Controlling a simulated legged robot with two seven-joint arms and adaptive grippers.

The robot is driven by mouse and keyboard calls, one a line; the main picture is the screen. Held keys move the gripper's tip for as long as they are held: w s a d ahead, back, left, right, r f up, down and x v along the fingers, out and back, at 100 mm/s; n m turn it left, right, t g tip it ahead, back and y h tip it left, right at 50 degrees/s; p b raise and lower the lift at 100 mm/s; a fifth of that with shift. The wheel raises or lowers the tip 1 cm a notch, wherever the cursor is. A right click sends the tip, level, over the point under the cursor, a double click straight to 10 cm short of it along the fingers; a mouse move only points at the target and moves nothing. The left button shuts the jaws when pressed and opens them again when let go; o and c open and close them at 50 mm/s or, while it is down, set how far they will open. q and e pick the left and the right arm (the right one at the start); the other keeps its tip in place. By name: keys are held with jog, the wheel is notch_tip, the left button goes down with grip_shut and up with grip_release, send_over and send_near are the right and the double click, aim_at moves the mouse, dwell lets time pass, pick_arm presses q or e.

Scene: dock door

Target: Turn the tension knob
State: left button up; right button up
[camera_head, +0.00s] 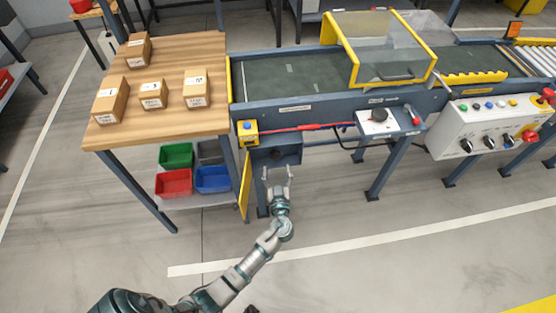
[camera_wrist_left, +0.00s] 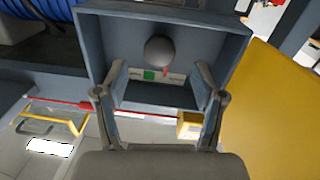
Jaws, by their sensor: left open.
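A round grey knob (camera_wrist_left: 158,51) sits inside an open-fronted dark blue box (camera_wrist_left: 107,38) in the left wrist view. A small red pointer shows at the knob's edge, beside a pale scale with a green patch (camera_wrist_left: 149,75). In the head view the box (camera_head: 285,153) is under the near left end of the conveyor; the knob cannot be made out there. My left gripper (camera_head: 277,173) is open and empty in front of the box. In the left wrist view its fingers (camera_wrist_left: 160,75) stand apart on either side of the knob's line, not closed on it. My right gripper is out of view.
A yellow panel (camera_head: 245,185) stands beside the box, close to my left gripper; it also fills the right of the wrist view (camera_wrist_left: 275,110). A wooden table (camera_head: 170,65) with cartons is at left. A separate black knob (camera_head: 379,115) is on the conveyor side.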

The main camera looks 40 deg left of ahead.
aim_at(275, 158)
pick_arm(q)
jog(key=x, duration=0.4)
jog(key=shift+w+a+f, duration=0.1)
jog(key=shift+a+f, duration=0.15)
jog(key=shift+a, duration=0.1)
jog(key=shift+w+r, duration=0.15)
jog(key=shift+w, duration=0.05)
jog(key=shift+w+d+r, duration=0.1)
jog(key=shift+d+r, duration=0.1)
jog(key=shift+d, duration=0.1)
jog(key=shift+a+f, duration=0.15)
jog(key=shift+a, duration=0.2)
jog(key=c, duration=1.1)
